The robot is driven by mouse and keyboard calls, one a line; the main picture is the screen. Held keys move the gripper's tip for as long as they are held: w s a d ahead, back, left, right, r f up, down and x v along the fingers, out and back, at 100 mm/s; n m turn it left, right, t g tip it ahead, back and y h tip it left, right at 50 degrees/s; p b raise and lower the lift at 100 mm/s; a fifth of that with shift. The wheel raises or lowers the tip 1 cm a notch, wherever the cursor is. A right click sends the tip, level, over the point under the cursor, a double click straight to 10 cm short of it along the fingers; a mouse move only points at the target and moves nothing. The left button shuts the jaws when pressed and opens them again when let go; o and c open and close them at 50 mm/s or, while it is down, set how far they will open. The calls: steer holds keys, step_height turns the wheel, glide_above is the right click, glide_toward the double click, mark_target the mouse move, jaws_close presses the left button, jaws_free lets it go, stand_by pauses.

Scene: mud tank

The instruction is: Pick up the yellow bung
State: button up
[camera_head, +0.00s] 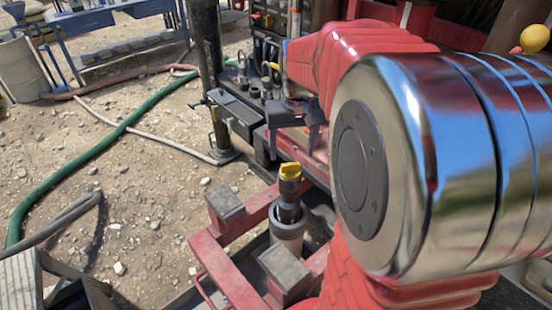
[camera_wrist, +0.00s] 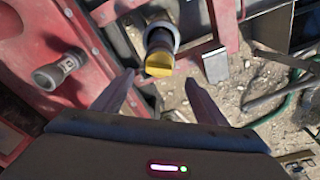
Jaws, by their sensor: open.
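The yellow bung (camera_head: 290,171) sits upright on top of a dark cylindrical piece, which stands in a pale round holder (camera_head: 288,230) on the red frame. In the wrist view the bung (camera_wrist: 159,64) shows just ahead of the fingertips, near the middle between them. My gripper (camera_head: 293,145) is above the bung in the head view, fingers pointing down. In the wrist view my gripper (camera_wrist: 160,78) is open and empty, with a finger on each side. I cannot tell the exact gap from fingertips to bung.
The red frame (camera_head: 225,270) has grey blocks (camera_head: 284,268) beside the holder. A dark post (camera_head: 208,70) and black equipment stand behind. A grey fitting (camera_wrist: 60,68) lies on red metal at left in the wrist view. A green hose (camera_head: 90,150) crosses the stony ground.

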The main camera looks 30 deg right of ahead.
mark_target(291, 165)
steer(key=shift+w+f, duration=0.1)
steer(key=shift+f, duration=0.75)
steer(key=shift+w+d+f, duration=0.15)
steer(key=shift+w+f, duration=0.05)
steer(key=shift+f, duration=1.1)
steer(key=shift+w+d+f, duration=0.15)
steer(key=shift+f, duration=1.1)
steer(key=c, duration=1.1)
steer(key=shift+r, duration=0.15)
step_height(291, 165, up, 10)
